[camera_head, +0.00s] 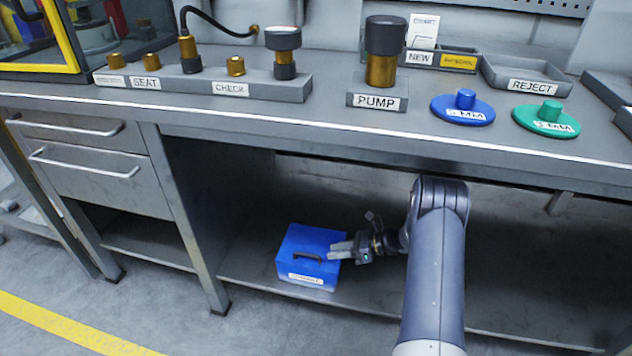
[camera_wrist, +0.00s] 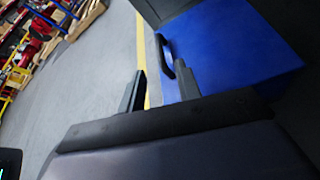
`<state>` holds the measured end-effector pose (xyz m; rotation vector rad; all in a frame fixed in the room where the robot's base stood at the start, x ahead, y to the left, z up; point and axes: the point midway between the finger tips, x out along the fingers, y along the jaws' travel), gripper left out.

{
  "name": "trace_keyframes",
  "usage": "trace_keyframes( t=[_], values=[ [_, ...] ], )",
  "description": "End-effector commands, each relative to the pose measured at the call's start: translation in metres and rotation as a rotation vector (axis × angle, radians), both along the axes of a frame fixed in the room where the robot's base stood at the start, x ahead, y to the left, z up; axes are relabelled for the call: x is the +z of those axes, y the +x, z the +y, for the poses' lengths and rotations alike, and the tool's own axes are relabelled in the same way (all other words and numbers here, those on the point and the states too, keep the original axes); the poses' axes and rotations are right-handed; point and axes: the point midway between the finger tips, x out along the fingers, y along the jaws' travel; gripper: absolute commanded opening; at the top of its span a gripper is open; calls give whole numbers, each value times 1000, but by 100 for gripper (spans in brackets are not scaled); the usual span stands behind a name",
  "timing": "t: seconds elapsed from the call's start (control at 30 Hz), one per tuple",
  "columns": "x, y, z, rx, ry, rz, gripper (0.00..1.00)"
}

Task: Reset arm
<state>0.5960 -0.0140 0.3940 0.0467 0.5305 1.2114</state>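My gripper (camera_head: 341,249) is under the workbench, at the right side of a blue box (camera_head: 309,241). I cannot tell whether a finger touches the box or handle.
The bench top (camera_head: 330,110) is close above my arm. It carries a pump block (camera_head: 377,101), a seat and check block (camera_head: 205,85), a blue disc (camera_head: 462,110), a green disc (camera_head: 546,120) and a reject tray (camera_head: 525,75). A bench leg (camera_head: 185,215) stands left of the box.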

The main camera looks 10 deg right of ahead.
Motion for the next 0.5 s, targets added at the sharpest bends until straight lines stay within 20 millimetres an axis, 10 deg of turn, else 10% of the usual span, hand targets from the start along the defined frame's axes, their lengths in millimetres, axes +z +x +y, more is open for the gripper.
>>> trace_keyframes(
  t=[0.5],
  values=[
    [-34,21,78,2,0,1,33]
  ],
)
